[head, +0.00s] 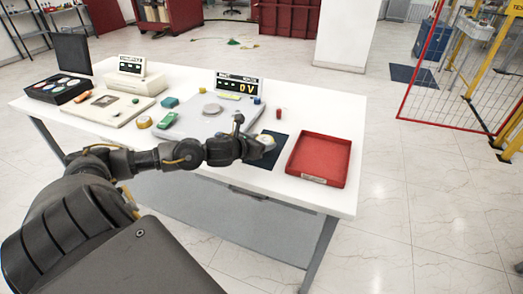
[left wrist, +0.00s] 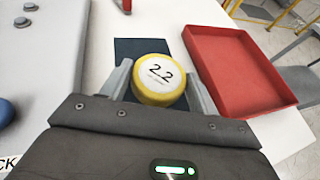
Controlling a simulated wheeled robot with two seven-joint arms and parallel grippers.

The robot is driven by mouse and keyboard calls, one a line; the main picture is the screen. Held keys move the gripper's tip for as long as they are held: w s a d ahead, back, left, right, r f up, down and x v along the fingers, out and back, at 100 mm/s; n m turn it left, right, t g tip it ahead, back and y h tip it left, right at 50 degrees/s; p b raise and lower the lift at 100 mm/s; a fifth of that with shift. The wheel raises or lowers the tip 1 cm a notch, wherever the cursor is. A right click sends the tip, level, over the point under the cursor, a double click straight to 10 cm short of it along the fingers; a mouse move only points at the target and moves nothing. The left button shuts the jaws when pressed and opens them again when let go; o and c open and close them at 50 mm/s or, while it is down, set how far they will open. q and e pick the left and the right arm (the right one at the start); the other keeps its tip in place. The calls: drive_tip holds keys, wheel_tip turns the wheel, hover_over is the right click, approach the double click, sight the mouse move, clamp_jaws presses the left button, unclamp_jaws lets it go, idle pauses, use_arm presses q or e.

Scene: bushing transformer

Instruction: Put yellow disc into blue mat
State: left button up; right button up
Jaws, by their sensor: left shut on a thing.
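The yellow disc (left wrist: 159,80), with a white top marked "2.2", is between the fingers of my left gripper (left wrist: 160,82) in the left wrist view. The gripper is shut on it. In the head view the disc (head: 266,140) shows at the end of my left arm, over the dark blue mat (head: 268,159). In the left wrist view the mat (left wrist: 138,46) lies under and behind the disc, partly hidden by it. I cannot tell whether the disc touches the mat. My right gripper is not in view.
A red tray (head: 319,158) stands just right of the mat on the white table (head: 340,110). A grey device with a "0 V" display (head: 238,86) is behind and left. A small red piece (head: 279,114) stands behind the mat. Other discs and blocks lie further left.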

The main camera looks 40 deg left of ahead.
use_arm(q)
drive_tip(key=f+b, duration=0.1)
drive_tip(key=f, duration=0.2)
drive_tip(key=shift+w+f+b, duration=0.2)
drive_tip(key=shift+f+b, duration=0.05)
drive_tip(key=shift+b, duration=0.1)
drive_tip(key=shift+r, duration=0.1)
drive_tip(key=o, duration=1.1)
drive_tip(key=shift+o, duration=0.2)
drive_tip(key=shift+s, duration=0.1)
